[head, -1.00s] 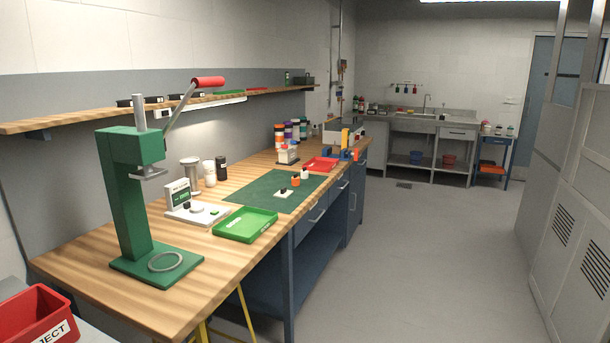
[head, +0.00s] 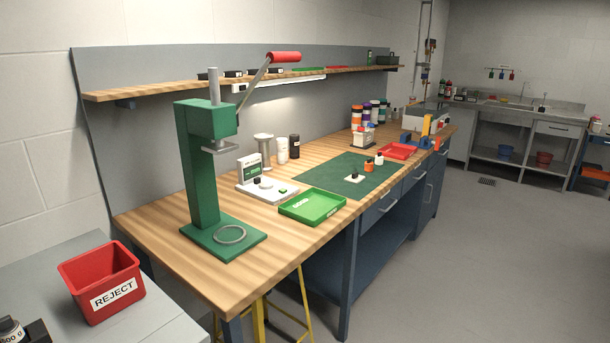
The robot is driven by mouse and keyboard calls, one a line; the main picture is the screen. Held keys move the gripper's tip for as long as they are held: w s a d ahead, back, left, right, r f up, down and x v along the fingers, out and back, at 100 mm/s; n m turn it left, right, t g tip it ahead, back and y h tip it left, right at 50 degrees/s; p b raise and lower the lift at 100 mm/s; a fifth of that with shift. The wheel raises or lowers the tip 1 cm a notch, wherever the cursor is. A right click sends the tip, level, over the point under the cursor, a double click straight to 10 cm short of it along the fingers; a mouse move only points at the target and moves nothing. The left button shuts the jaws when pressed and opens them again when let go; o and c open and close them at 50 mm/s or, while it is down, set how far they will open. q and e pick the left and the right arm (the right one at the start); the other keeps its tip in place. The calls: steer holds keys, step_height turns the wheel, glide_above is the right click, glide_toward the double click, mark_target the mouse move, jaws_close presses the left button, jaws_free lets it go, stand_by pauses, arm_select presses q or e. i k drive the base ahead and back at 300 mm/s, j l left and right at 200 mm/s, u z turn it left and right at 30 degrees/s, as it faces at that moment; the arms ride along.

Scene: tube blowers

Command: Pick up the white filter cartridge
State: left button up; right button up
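A white cylinder (head: 282,151) stands upright at the back of the wooden workbench (head: 150,230), between a grey spool-shaped part (head: 264,152) and a black cylinder (head: 294,147). It may be the white filter cartridge, but I cannot tell for sure at this size. A small white piece with a black top (head: 353,177) sits on the green mat (head: 335,172), near a small orange one (head: 369,166) and another small white one with a dark top (head: 379,160). Neither of my grippers is in view.
A green press (head: 200,165) with a red-handled lever stands at the bench's near end. A green tray (head: 312,206), a white scale (head: 262,192) and a red tray (head: 398,151) are on the bench. A red REJECT bin (head: 100,282) stands at lower left. The floor at right is clear.

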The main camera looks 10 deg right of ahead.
mark_target(379, 160)
steer(key=i+l+z, duration=1)
steer(key=i+z, duration=0.5)
steer(key=i, duration=1.65)
steer(key=i+u, duration=0.2)
steer(key=i, duration=0.2)
steer(key=i+l+u, duration=0.2)
steer(key=i, duration=0.25)
steer(key=i+u, duration=0.2)
steer(key=i, duration=0.2)
steer(key=i+l+u, duration=0.2)
steer(key=i+l, duration=0.1)
steer(key=i, duration=0.1)
